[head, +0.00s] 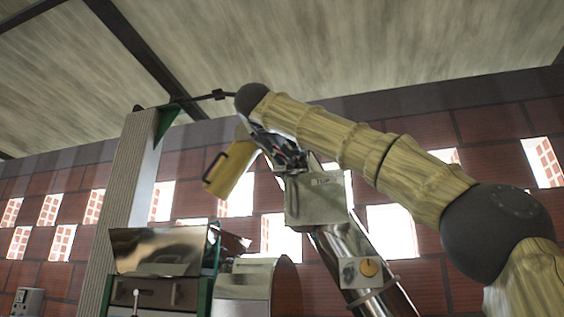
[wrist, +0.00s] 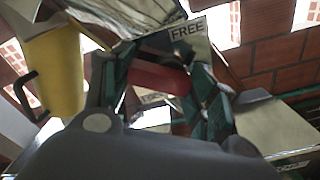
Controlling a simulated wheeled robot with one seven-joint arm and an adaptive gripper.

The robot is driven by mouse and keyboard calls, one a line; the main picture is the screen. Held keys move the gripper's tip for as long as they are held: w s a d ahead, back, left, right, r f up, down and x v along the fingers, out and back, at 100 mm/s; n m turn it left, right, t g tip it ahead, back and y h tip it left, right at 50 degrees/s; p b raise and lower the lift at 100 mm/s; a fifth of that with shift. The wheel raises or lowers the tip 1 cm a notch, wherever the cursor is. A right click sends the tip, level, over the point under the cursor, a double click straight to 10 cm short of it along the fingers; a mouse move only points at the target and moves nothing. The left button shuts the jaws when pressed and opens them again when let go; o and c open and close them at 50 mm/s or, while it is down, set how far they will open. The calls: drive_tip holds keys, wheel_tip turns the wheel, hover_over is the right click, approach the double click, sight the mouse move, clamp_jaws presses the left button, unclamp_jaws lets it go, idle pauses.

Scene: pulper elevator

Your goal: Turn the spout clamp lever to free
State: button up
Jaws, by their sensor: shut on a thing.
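The spout clamp lever is a dark red handle (wrist: 160,78) in the wrist view, lying between my gripper's fingers (wrist: 163,92). My gripper is shut on it. A plate marked FREE (wrist: 188,32) sits just beyond the lever, and a second small label (wrist: 153,98) shows between the fingers, too blurred to read. In the head view my gripper (head: 288,160) is at the metal box (head: 318,205) on top of the slanted tube. The lever itself cannot be made out there, hidden behind my gripper and wrist.
A yellow spout (head: 231,168) with a black handle is close left of my gripper; it also fills the upper left of the wrist view (wrist: 55,70). Below stand a metal hopper (head: 158,248) and a slanted steel tube (head: 345,258). A pillar (head: 130,190) rises at left.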

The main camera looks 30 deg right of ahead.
drive_tip(key=m+b, duration=0.2)
drive_tip(key=m, duration=0.1)
drive_tip(key=m+b, duration=0.3)
drive_tip(key=m, duration=0.1)
drive_tip(key=m+b, duration=0.2)
drive_tip(key=m, duration=0.2)
drive_tip(key=shift+s+d+r, duration=0.1)
drive_tip(key=shift+s+d, duration=0.25)
drive_tip(key=shift+s, duration=0.05)
drive_tip(key=shift+b, duration=0.3)
drive_tip(key=o, duration=1)
drive_tip(key=shift+s+d, duration=0.1)
drive_tip(key=shift+r, duration=0.1)
drive_tip(key=v, duration=1.2)
